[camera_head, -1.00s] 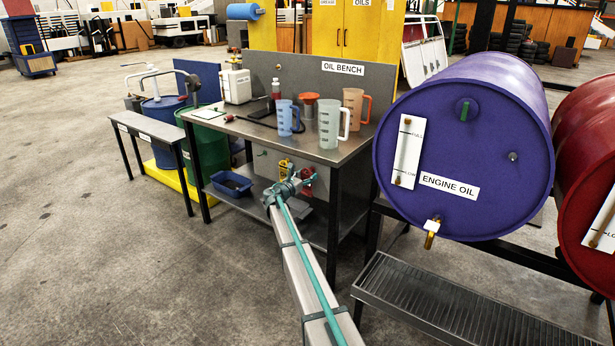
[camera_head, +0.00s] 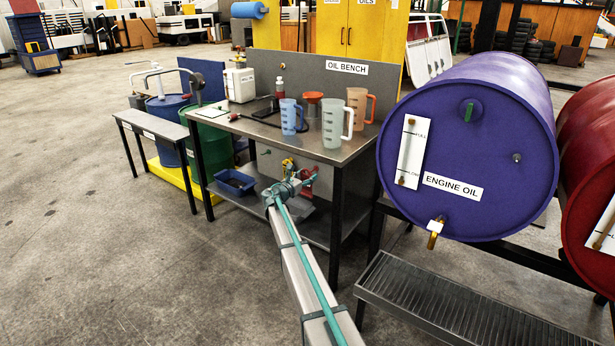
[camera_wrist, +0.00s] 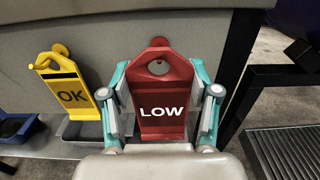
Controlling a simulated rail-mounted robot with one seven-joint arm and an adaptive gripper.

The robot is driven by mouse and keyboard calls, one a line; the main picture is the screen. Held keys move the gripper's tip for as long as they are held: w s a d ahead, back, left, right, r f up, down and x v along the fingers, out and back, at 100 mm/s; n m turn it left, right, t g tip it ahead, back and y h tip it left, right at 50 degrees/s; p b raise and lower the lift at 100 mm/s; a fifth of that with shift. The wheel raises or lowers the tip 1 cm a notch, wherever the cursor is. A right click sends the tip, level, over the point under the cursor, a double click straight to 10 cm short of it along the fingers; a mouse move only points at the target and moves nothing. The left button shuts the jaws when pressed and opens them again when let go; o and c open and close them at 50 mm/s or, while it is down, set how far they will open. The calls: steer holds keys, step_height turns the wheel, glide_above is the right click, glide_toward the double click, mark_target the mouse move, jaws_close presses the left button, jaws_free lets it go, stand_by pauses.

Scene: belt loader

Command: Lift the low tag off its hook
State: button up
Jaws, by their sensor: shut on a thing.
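The red LOW tag (camera_wrist: 161,94) stands upright in the middle of the wrist view, in front of the bench's grey panel. My gripper (camera_wrist: 164,108) is shut on it, with one finger at each side edge. A round red hook end (camera_wrist: 159,42) shows just above the tag's top. The tag's hole is visible, but I cannot tell whether the hook still passes through it. In the head view my gripper (camera_head: 293,188) is below the bench top, and the tag (camera_head: 309,180) is partly hidden by it.
A yellow OK tag (camera_wrist: 72,94) hangs close to the left of my gripper. The oil bench (camera_head: 335,150) carries jugs above the arm. A blue tray (camera_head: 234,183) sits on its lower shelf. The purple engine oil drum (camera_head: 470,150) and a grated step (camera_head: 440,300) stand to the right.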

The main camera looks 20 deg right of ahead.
mark_target(306, 176)
steer(key=shift+v, duration=1.95)
